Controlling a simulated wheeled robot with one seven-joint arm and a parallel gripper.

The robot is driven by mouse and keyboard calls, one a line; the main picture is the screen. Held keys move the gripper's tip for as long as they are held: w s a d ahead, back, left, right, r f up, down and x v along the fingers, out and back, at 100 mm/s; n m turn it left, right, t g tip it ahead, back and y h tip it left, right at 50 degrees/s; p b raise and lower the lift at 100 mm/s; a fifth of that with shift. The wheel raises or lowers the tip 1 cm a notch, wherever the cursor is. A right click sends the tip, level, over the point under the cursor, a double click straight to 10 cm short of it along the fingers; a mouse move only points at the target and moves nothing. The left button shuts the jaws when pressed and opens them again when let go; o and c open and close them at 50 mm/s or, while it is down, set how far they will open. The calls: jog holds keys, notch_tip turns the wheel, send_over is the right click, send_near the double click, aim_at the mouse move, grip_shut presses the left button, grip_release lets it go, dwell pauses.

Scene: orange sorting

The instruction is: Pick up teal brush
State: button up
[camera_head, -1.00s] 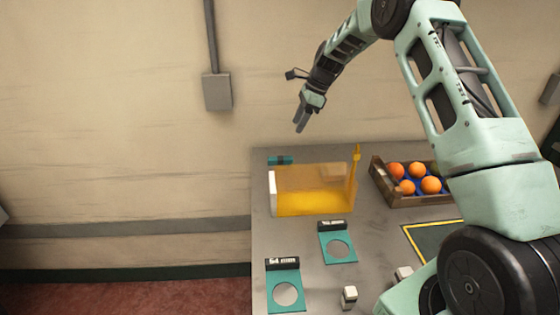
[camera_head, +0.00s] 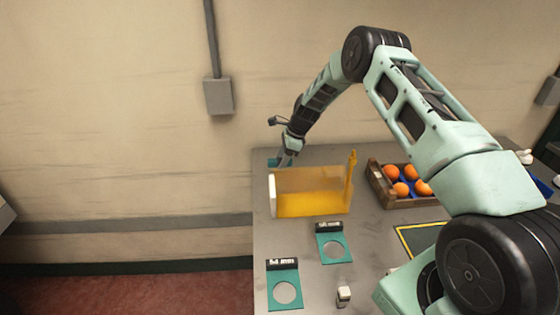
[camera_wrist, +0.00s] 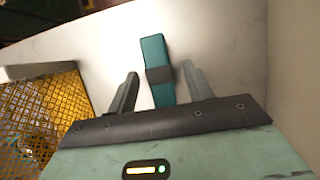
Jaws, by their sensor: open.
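The teal brush (camera_wrist: 153,55) lies on the table's back left corner, a teal bar with a dark band around its middle. In the wrist view it sits between and slightly beyond the two fingers of my gripper (camera_wrist: 158,85), which is open and empty. In the head view my gripper (camera_head: 284,161) is low over the back left corner. Only a small teal part of the brush (camera_head: 272,162) shows there beside the fingers. I cannot tell whether the fingers touch it.
A yellow see-through bin (camera_head: 312,204) stands just in front of the brush; its mesh (camera_wrist: 40,120) shows at the wrist view's left. A wooden crate (camera_head: 402,202) of oranges is to the right. Teal plates with round holes (camera_head: 333,229) lie nearer. The wall (camera_head: 120,120) rises behind.

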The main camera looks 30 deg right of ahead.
jog(key=shift+w+a+f, duration=0.1)
jog(key=shift+a+f, duration=0.1)
jog(key=shift+f, duration=0.35)
jog(key=c, duration=1.1)
